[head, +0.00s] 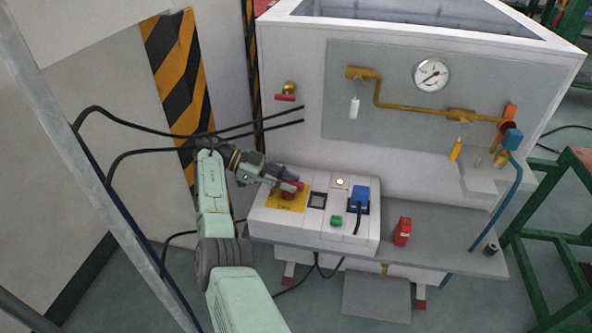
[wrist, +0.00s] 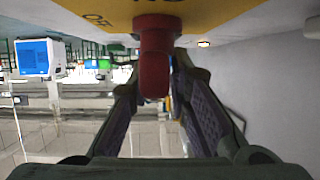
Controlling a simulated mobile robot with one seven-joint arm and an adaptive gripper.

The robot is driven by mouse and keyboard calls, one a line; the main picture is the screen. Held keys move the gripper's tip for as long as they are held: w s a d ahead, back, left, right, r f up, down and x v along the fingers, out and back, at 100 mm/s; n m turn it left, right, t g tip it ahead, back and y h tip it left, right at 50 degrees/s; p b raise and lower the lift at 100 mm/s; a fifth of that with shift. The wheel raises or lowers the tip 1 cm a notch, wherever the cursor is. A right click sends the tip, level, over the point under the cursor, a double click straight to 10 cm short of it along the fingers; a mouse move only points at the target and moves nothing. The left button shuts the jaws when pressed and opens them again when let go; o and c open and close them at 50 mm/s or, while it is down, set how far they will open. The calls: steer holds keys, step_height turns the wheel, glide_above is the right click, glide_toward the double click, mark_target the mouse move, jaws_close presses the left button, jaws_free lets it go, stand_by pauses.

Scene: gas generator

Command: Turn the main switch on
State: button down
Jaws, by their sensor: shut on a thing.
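The main switch is a red rotary knob (head: 291,189) on a yellow plate (head: 280,201) at the left of the white control box. My gripper (head: 292,183) reaches it from the left and is shut on the knob. In the wrist view the red knob (wrist: 154,62) stands between the two fingers of my gripper (wrist: 156,75), under the yellow plate (wrist: 90,14). Part of an "OFF" marking shows on the plate. The fingers partly hide the knob in the head view, and I cannot tell its exact turn.
On the control box (head: 262,227) are a dark square (head: 318,200), a green button (head: 336,220) and a blue plug (head: 360,193) with a black cable. A red box (head: 403,231) stands right on the grey shelf (head: 450,240). Black cables hang at the left.

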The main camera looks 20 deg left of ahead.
steer(key=shift+s+d+f+m+g+p, duration=0.15)
steer(key=shift+d+m+g+p, duration=0.15)
steer(key=shift+g+p, duration=0.15)
steer(key=c, duration=1.6)
jaws_free()
steer(key=shift+o, duration=0.2)
steer(key=shift+a+r, duration=0.15)
steer(key=shift+r, duration=0.05)
steer(key=shift+r, duration=0.25)
step_height(320, 180, up, 9)
steer(key=shift+r, duration=0.2)
